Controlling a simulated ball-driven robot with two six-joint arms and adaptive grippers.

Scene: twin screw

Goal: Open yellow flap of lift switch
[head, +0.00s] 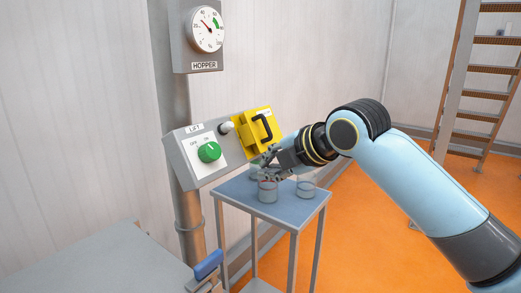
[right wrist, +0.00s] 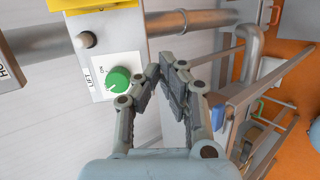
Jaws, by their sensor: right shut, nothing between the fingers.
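The grey lift switch box (head: 184,160) is fixed to a post and carries a green knob (head: 208,152). Its yellow flap (head: 246,131) with a black handle (head: 261,127) is at the box's right end; I cannot tell whether it is shut. A pale round button shows at the flap's left edge. In the right wrist view, a strip of the yellow flap (right wrist: 65,5) shows at the top, above the green knob (right wrist: 118,79). My right gripper (head: 267,165) is shut and empty, below the flap and right of the box; it also shows in the right wrist view (right wrist: 166,66).
A small blue-grey table (head: 240,193) with several glass jars (head: 268,191) stands below my right gripper. A hopper gauge (head: 207,30) hangs above the switch box. A grey worktop (head: 95,265) is at the lower left, and orange floor lies open at the right.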

